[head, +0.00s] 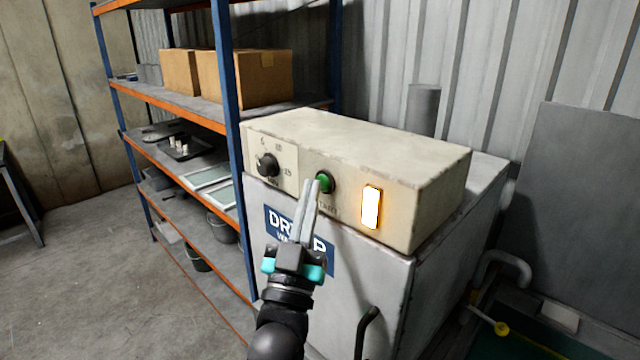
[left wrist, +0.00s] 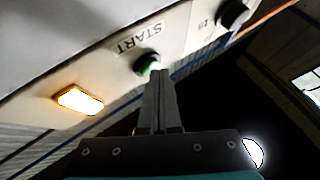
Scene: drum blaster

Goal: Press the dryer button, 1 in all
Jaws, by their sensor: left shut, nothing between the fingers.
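The dryer (head: 385,285) is a pale cabinet with a beige control box (head: 350,145) on top. The green START button (head: 325,182) is on the front of the box, between a black knob (head: 268,165) and a lit amber-white lamp (head: 371,207). My left gripper (head: 312,186) is shut and empty, with its fingertips at the green button. In the left wrist view the fingertips (left wrist: 157,76) overlap the lower part of the green button (left wrist: 147,63); I cannot tell how far it is pushed in. The lit lamp (left wrist: 79,99) shows there too. My right gripper is not in view.
A blue and orange shelf rack (head: 228,150) stands left of the dryer, holding cardboard boxes (head: 262,78), trays and buckets. A black door handle (head: 366,330) sticks out from the dryer front. A grey panel (head: 580,190) leans at the right. The floor at left is clear.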

